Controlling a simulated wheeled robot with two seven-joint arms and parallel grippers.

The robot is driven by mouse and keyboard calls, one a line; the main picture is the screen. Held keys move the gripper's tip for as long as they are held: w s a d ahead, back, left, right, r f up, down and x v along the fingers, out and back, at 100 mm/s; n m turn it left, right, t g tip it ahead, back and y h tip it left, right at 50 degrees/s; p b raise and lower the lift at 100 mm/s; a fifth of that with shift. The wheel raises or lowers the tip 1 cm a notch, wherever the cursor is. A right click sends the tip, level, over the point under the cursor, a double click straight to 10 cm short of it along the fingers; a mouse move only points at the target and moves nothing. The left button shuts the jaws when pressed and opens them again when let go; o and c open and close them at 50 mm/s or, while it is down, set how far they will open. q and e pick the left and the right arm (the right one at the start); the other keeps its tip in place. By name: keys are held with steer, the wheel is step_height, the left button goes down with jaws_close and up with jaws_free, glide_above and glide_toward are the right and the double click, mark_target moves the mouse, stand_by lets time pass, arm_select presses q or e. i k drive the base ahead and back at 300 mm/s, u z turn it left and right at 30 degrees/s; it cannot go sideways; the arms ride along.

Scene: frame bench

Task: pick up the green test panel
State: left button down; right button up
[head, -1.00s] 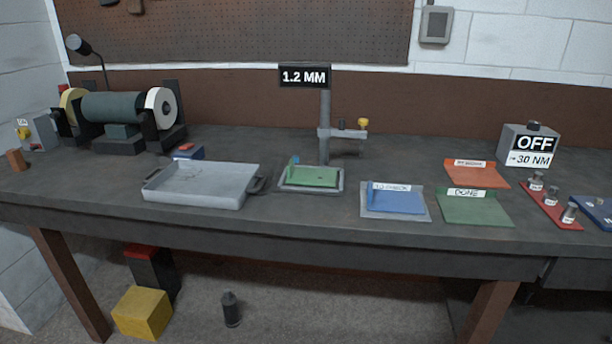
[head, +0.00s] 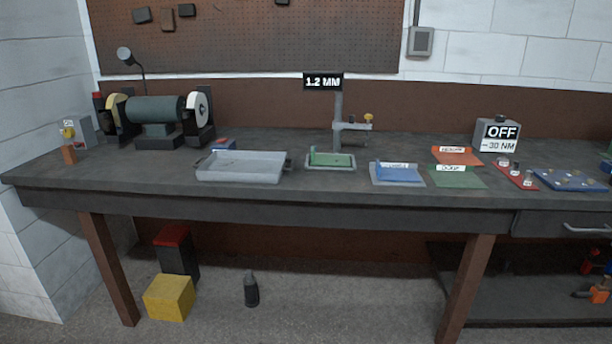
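The green test panel (head: 333,160) lies on a small light-grey plate (head: 343,168) at the foot of a grey post stand (head: 338,117), near the middle of the bench. A "1.2 MM" sign (head: 323,82) tops the stand. A small blue item seems to touch the panel's left end; it is too small to make out. Neither of my grippers shows in the head view.
A grey tray (head: 240,167) sits left of the panel. Blue (head: 397,173), green "DONE" (head: 457,177) and orange (head: 458,156) mats lie to its right. A grinder (head: 155,112) stands back left. A yellow box (head: 169,298) is on the floor, below the dark bench (head: 300,202).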

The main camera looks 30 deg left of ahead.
mark_target(325, 159)
steer(key=u, duration=1.7)
steer(key=i, duration=1.15)
steer(key=u, duration=0.1)
